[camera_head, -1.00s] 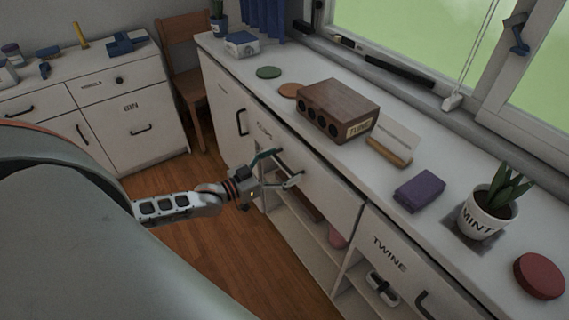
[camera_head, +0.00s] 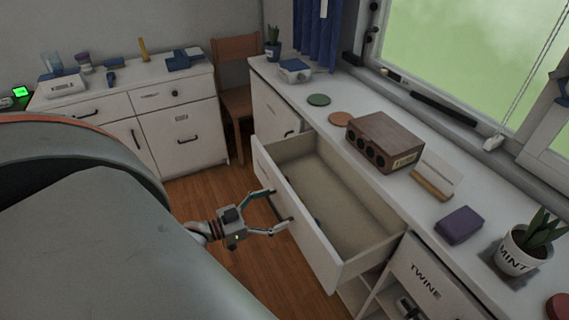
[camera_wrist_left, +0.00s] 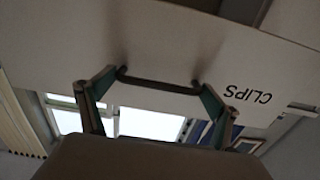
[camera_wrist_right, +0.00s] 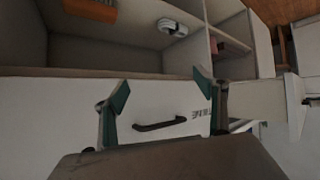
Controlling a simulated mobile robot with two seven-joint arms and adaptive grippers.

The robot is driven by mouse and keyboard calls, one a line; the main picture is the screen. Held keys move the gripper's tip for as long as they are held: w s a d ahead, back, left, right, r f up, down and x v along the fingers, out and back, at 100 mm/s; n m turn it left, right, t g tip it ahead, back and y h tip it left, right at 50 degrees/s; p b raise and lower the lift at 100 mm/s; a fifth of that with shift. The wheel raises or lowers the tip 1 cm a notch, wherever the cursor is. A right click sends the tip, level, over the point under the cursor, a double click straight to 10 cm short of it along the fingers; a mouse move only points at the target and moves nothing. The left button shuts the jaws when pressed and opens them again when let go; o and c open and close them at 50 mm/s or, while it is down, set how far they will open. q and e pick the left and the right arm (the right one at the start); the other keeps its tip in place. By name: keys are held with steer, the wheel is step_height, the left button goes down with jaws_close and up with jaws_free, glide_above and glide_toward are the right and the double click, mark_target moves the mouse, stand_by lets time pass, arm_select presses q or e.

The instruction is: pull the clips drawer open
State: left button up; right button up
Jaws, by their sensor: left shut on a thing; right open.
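The clips drawer (camera_head: 314,240) stands pulled well out of the white counter in the head view, its pale interior in sight. A small blue thing shows near its front inner wall, partly hidden. My left gripper (camera_head: 280,206) is at the outer face of the drawer front. In the left wrist view the front reads CLIPS upside down, and the left gripper (camera_wrist_left: 158,82) is shut on the dark bar handle (camera_wrist_left: 160,83), a finger near each end. My right gripper (camera_wrist_right: 162,85) is open and empty in the right wrist view; the head view does not show it.
On the counter are a brown wooden box (camera_head: 384,142), a card holder (camera_head: 433,184), a purple block (camera_head: 459,225) and a MINT plant pot (camera_head: 516,252). The TWINE front (camera_head: 425,275) is beside the open drawer. Wooden floor (camera_head: 215,190) lies clear left of the drawer.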

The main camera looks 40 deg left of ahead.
arm_select(q)
steer(key=shift+s, duration=0.45)
steer(key=o, duration=1.3)
steer(key=shift+c, duration=0.2)
steer(key=shift+a, duration=0.1)
steer(key=v, duration=1.2)
